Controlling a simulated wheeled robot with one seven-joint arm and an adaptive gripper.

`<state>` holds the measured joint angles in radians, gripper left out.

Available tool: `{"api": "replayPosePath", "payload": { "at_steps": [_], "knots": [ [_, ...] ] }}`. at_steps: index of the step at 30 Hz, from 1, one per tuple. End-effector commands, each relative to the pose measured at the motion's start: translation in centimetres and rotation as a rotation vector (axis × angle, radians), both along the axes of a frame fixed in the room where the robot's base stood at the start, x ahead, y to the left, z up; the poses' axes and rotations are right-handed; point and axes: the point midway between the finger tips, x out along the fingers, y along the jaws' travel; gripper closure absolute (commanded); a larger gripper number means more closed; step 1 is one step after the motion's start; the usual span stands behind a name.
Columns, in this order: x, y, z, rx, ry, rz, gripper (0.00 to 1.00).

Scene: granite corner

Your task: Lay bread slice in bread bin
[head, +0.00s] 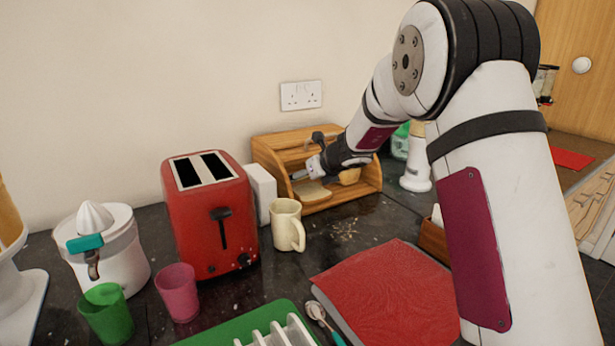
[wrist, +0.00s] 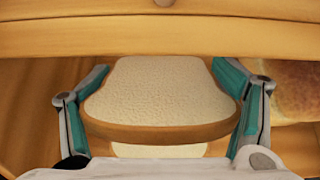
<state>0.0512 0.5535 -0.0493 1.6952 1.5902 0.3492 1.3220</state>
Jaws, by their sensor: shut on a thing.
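The bread slice (wrist: 158,95) is pale with a brown crust and lies flat between my gripper's fingers in the wrist view. My gripper (wrist: 160,92) is shut on it, with one teal-padded finger at each side. The wooden bread bin (head: 270,150) stands against the wall in the head view, open at the front. My gripper (head: 312,172) reaches into its opening, and the slice (head: 312,192) shows low in it. The bin's front edge (wrist: 160,40) crosses the top of the wrist view. Whether the slice touches the bin floor I cannot tell.
A brown loaf (wrist: 296,90) lies right of the slice inside the bin. A cream mug (head: 285,225), a white box (head: 261,190) and a red toaster (head: 210,215) stand left of the bin. A red cloth-like item (head: 385,290) lies in front.

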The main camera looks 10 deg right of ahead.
Motion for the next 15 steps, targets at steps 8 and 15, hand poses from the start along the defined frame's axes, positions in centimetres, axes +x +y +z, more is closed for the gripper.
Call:
{"api": "replayPosePath", "payload": {
  "at_steps": [8, 15],
  "knots": [
    [0.0, -0.01, 0.01, 0.0, 0.0, 0.0, 0.04],
    [-0.01, -0.01, 0.01, 0.0, 0.0, 0.0, 0.0]
  ]
}}
